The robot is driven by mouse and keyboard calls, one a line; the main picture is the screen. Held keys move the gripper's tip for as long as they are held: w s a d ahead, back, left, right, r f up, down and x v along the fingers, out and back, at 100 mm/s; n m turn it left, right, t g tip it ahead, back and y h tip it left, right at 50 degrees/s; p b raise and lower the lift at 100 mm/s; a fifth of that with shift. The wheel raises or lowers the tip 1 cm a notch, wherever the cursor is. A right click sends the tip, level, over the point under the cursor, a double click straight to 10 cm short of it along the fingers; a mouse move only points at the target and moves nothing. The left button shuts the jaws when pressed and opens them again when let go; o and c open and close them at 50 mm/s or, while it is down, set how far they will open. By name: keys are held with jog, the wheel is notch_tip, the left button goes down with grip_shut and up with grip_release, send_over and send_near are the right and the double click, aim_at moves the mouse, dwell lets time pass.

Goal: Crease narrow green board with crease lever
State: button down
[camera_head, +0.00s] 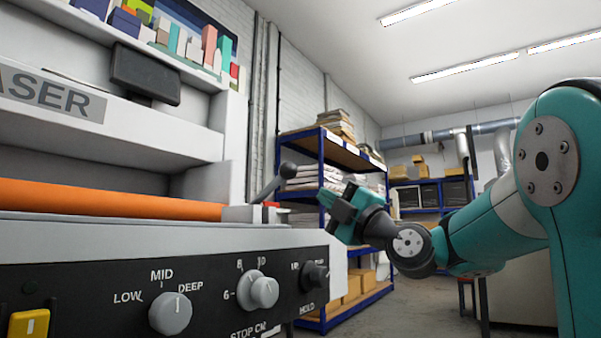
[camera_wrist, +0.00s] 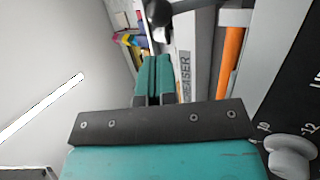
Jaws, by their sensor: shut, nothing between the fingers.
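The crease lever is a grey rod with a dark ball knob (camera_head: 288,170) at the right end of the creaser, leaning up and to the right from a pale block. Its dark knob (camera_wrist: 158,12) also shows at the top of the wrist view, beyond my fingertips. My gripper (camera_head: 330,198) is right of the lever, a little lower in the picture and apart from it. In the wrist view its teal fingers (camera_wrist: 152,75) are together with nothing between them. I see no narrow green board in either view.
The creaser's front panel (camera_head: 215,262) carries a depth dial (camera_head: 170,313), a numbered dial (camera_head: 264,292), a dark knob (camera_head: 315,275) and a yellow button (camera_head: 28,324). An orange bar (camera_head: 110,200) runs across it. A blue-framed shelf (camera_head: 323,170) stands behind my gripper.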

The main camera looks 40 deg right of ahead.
aim_at(293, 174)
jog(key=p+x, duration=0.2)
jog(key=x, duration=0.7)
jog(key=shift+w, duration=0.1)
